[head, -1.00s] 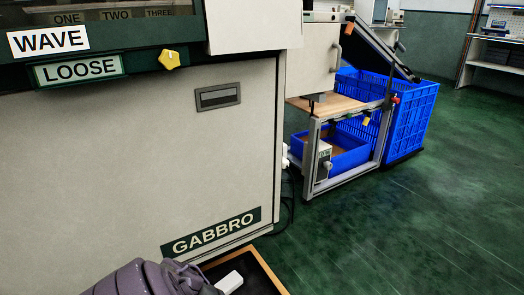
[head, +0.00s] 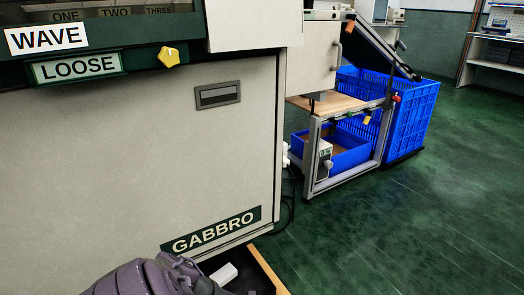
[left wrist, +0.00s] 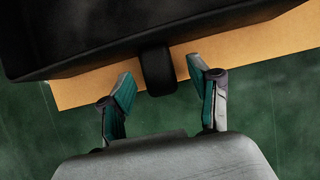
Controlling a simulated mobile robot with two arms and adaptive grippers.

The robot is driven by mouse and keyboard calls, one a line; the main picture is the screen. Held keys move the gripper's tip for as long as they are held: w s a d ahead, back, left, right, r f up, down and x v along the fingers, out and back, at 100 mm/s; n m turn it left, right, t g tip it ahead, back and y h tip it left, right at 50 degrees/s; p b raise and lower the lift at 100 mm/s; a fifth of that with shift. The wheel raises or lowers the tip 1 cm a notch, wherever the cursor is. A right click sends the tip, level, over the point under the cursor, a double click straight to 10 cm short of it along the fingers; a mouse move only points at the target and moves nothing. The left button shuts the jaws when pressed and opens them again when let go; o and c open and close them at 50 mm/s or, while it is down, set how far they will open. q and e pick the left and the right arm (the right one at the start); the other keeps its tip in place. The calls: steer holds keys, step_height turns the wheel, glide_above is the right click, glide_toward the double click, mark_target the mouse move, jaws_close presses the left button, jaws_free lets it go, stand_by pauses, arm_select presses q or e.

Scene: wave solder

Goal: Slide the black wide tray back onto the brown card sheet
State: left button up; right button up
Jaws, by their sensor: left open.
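The black wide tray (head: 243,274) lies low on the floor at the bottom of the head view, by the foot of the machine, with a white block (head: 224,274) on it. Brown card sheet (head: 268,268) shows as a strip along the tray's right side. In the left wrist view the black tray (left wrist: 60,45) fills the top, over the brown card (left wrist: 82,92). My left gripper (left wrist: 160,80) is open, its fingers on either side of the tray's black tab, with gaps visible. My purple left arm hides part of the tray in the head view. My right gripper is out of view.
The pale machine (head: 140,165) marked GABBRO stands close behind the tray. A metal frame cart (head: 313,160) with a blue bin (head: 350,150) and a blue crate (head: 408,115) stand further back. Green floor to the right is clear.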

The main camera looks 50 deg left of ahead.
arm_select(q)
steer(key=shift+d, duration=0.1)
steer(key=v, duration=1.2)
